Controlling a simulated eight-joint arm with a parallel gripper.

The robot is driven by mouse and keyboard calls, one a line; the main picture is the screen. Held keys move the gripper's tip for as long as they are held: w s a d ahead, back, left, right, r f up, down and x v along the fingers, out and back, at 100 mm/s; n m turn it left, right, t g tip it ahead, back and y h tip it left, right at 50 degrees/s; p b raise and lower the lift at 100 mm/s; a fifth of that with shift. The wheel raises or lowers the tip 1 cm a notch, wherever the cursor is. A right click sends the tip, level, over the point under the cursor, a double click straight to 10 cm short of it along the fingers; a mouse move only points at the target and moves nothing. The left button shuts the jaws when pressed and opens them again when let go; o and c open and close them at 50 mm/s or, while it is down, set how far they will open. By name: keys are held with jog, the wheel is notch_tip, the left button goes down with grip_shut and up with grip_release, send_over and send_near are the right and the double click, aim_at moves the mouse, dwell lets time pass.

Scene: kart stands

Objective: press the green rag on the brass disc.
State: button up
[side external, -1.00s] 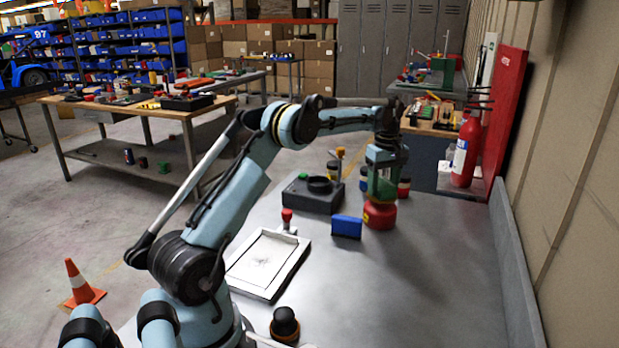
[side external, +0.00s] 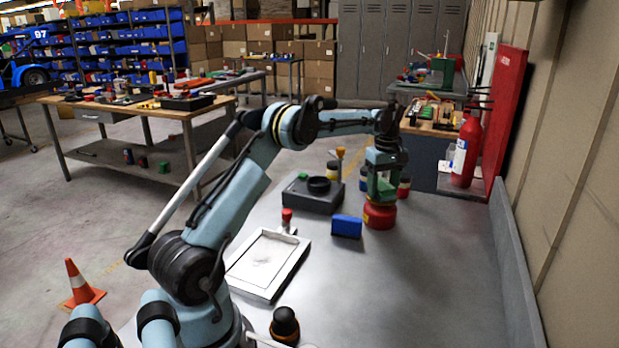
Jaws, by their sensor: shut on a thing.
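My gripper (side external: 381,196) points down at the back right of the grey bench, shut on the green rag (side external: 381,186). The rag shows as a patch of green between the fingers. Directly below is a squat red can (side external: 380,217) with a small yellow mark on its side. The fingertips and rag are at the top of the can. I cannot tell whether the rag is pressed down or only touching. The brass disc cannot be made out; the can's top is hidden by the gripper and rag.
A blue block (side external: 347,226) stands just left of the can. A dark box with a round ring (side external: 313,195) is behind it to the left. Small jars stand behind my gripper. A white-framed tray (side external: 268,265) lies nearer. The bench's right side is clear up to the wall.

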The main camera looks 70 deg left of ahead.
aim_at(383, 185)
jog(key=shift+r, duration=3.5)
